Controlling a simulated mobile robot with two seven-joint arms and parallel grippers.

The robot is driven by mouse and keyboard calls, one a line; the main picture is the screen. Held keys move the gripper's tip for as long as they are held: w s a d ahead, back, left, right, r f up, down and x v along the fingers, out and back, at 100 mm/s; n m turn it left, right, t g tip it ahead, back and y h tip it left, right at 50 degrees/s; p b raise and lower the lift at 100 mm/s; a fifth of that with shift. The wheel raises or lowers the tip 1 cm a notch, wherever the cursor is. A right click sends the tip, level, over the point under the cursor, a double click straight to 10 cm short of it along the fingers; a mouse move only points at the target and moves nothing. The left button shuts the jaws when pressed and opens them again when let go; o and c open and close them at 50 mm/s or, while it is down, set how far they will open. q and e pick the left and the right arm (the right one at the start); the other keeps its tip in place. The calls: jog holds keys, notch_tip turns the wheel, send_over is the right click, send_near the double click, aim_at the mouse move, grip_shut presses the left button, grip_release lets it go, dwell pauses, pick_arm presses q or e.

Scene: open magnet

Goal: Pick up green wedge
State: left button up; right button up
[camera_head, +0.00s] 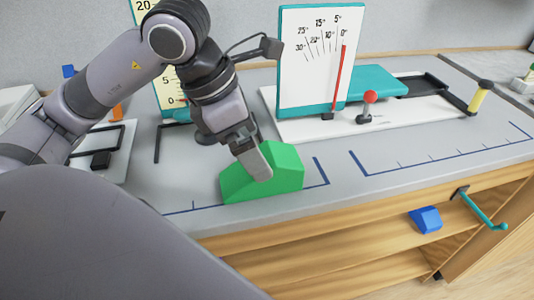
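The green wedge (285,178) lies on the grey worktop near its front edge, beside a dark blue marked line. My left gripper (262,172) points down at the wedge, with one finger in front of its left-middle part. The other finger is hidden, so I cannot tell whether the gripper is open or shut on the wedge. The wedge appears to rest on the worktop. My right gripper is not in view.
A white board with a dial (316,60), a red-knobbed lever (369,99) and a teal block (375,83) stand behind. A blue wedge (425,219) lies on the wooden shelf below, near a teal handle (484,210).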

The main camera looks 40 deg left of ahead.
aim_at(265, 156)
pick_arm(q)
jog(key=shift+w+a, duration=0.1)
jog(key=shift+w, duration=0.1)
jog(key=shift+w+f, duration=0.1)
jog(key=shift+f, duration=0.2)
jog(key=x, duration=0.6)
jog(key=shift+w+d+f, duration=0.15)
jog(key=shift+w+d, duration=0.05)
jog(key=shift+d, duration=0.15)
jog(key=c, duration=1.1)
